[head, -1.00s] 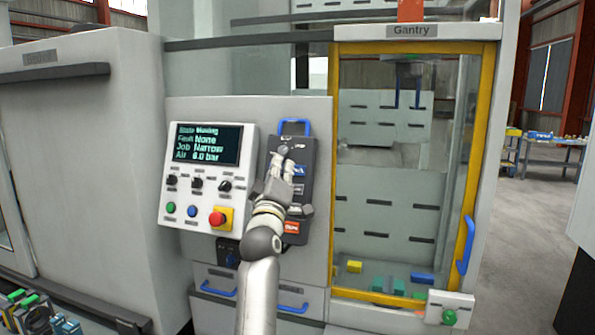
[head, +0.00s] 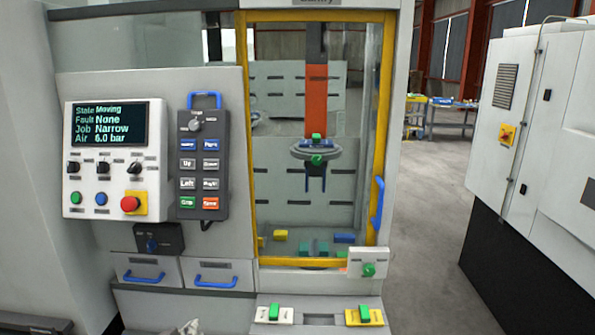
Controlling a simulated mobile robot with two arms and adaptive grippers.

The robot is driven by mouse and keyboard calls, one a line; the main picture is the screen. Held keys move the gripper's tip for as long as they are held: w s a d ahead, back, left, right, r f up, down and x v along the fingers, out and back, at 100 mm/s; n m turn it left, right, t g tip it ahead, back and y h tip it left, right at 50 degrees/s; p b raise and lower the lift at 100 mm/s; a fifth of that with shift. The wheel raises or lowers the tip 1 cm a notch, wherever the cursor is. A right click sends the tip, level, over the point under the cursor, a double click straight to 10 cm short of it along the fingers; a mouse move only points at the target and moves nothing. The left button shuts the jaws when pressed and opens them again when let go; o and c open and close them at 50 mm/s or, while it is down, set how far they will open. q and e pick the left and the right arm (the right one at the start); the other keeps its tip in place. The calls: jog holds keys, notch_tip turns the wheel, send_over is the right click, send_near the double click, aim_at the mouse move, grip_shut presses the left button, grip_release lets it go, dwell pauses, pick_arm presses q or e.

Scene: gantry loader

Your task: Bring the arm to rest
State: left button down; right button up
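A small pale piece at the bottom edge of the head view looks like the tip of my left gripper (head: 190,327). It is low, below the drawers and well apart from the hand pendant; the rest of it is cut off, so its opening cannot be told. My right gripper is not in view. The hand pendant (head: 203,165) hangs on the panel by its blue handle, with nothing in front of it. The control panel (head: 108,160) screen reads State Moving, Fault None, Job Narrow, Air 6.0 bar.
Behind the yellow-framed door (head: 249,150), an orange gantry column (head: 316,95) carries a gripper head with green parts. Coloured blocks lie below it. Two drawers (head: 215,273) and a ledge with green parts sit low in front. A white cabinet (head: 545,140) stands right; floor between is clear.

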pick_arm(q)
jog(key=s+d+f+m+g, duration=0.1)
jog(key=s+f+m+g, duration=0.4)
jog(key=s, duration=1)
jog(key=s+d+f+g, duration=0.1)
jog(key=s+f+g, duration=0.3)
jog(key=s+f, duration=0.75)
jog(key=s+f+g+b, duration=0.1)
jog(key=s+f+b, duration=0.15)
jog(key=f, duration=1.05)
jog(key=s+f+b, duration=0.1)
jog(key=s+f, duration=0.3)
jog(key=f, duration=0.8)
jog(key=s+a+f+m+g+b, duration=0.1)
jog(key=s+a+f+b, duration=0.1)
jog(key=s+f, duration=1.4)
notch_tip(320, 180, down, 3)
jog(key=shift+s+a+f, duration=0.1)
jog(key=shift+s+a, duration=0.2)
jog(key=shift+a, duration=0.05)
